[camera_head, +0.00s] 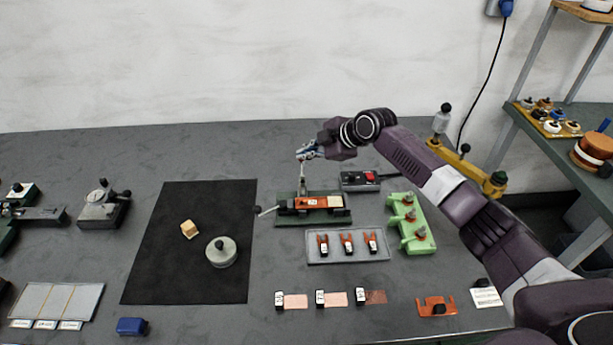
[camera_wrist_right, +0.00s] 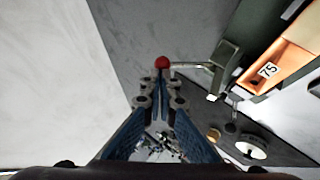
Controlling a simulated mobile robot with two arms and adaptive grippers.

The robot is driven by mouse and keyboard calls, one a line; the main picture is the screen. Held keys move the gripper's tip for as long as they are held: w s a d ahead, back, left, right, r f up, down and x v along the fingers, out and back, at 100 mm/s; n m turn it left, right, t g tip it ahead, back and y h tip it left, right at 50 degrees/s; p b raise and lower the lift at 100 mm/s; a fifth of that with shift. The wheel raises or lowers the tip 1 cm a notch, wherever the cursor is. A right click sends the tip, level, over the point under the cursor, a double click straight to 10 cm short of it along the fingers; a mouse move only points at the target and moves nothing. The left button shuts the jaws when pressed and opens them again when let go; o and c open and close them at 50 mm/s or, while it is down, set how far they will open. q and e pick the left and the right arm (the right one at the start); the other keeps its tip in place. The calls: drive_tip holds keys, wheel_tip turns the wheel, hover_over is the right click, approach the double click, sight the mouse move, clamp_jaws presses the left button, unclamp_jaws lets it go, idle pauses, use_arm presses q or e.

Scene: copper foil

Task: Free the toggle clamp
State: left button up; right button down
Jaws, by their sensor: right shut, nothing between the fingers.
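The toggle clamp (camera_head: 303,184) stands on a dark green fixture (camera_head: 312,219), its slim handle pointing up. An orange block labelled 75 (camera_head: 320,202) lies in the fixture beside it; it also shows in the right wrist view (camera_wrist_right: 268,70). My right gripper (camera_head: 303,153) is at the top of the handle, with its blue fingers closed together and empty. In the right wrist view the fingertips (camera_wrist_right: 161,92) point at the clamp's red knob (camera_wrist_right: 162,62), which appears just past them. Whether they touch it is unclear. My left gripper is not in view.
A grey tray with several clips (camera_head: 318,258) lies in front of the fixture. A green rack (camera_head: 420,245) and a box with a red button (camera_head: 358,181) stand to its right.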

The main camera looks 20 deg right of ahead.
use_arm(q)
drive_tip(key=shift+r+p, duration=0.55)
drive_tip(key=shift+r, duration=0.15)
use_arm(e)
drive_tip(key=shift+r, duration=0.95)
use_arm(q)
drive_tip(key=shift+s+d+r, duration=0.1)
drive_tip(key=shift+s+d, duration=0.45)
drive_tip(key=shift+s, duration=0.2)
use_arm(e)
drive_tip(key=a+r+v, duration=0.2)
drive_tip(key=v, duration=1.1)
drive_tip(key=shift+w, duration=0.35)
drive_tip(key=shift+a+f, duration=0.1)
drive_tip(key=shift+a, duration=0.05)
